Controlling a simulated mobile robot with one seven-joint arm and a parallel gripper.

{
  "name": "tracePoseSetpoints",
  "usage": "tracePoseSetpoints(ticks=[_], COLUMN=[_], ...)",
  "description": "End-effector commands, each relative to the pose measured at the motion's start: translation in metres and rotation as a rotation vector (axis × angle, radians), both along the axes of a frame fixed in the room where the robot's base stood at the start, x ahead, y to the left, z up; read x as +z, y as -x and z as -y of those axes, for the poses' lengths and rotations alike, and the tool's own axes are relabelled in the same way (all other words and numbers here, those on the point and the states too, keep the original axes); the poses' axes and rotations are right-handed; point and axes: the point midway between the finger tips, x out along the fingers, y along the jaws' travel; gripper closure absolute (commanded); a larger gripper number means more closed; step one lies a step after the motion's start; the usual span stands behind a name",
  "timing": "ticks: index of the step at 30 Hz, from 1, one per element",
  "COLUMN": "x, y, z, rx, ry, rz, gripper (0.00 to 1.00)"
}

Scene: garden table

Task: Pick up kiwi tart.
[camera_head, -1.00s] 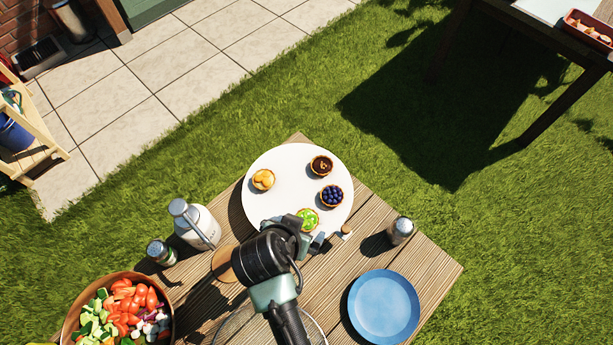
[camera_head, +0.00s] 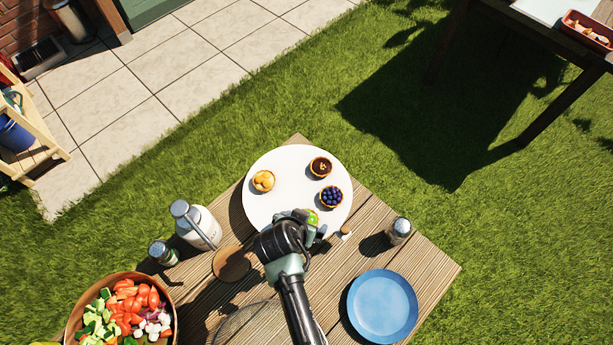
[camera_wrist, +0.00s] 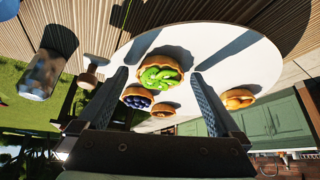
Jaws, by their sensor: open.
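The kiwi tart (camera_wrist: 160,75), a round pastry with green slices, lies on the white round board (camera_wrist: 245,60). In the wrist view it sits ahead of and between the two spread fingers of my gripper (camera_wrist: 163,95), which is open and empty. In the head view, my gripper (camera_head: 310,228) is over the board's near edge and covers most of the kiwi tart (camera_head: 313,215); a little green shows. Whether the fingers touch the tart I cannot tell.
On the board are a blueberry tart (camera_head: 331,196), a chocolate tart (camera_head: 320,166) and a yellow-orange tart (camera_head: 263,181). A metal shaker (camera_head: 399,230), blue plate (camera_head: 382,306), white-grey flask (camera_head: 197,224), small jar (camera_head: 162,253) and salad bowl (camera_head: 122,310) stand around on the wooden table (camera_head: 425,270).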

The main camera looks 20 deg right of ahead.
Motion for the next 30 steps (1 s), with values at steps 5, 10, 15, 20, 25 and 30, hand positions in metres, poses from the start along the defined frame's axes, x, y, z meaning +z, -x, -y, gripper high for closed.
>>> tracePoseSetpoints(ticks=[5,10,15,20,25,30], x=[0.000,0.000,0.000,0.001,0.001,0.014], y=[0.000,0.000,0.000,0.000,0.000,-0.001], z=[0.000,0.000,0.000,0.000,0.000,0.000], rx=[-0.001,-0.001,0.000,-0.001,-0.001,-0.001], ry=[0.000,0.000,0.000,0.000,0.000,0.001], rz=[0.000,0.000,0.000,0.001,0.001,0.005], gripper=[0.02,0.32,0.63,0.84,0.84,0.84])
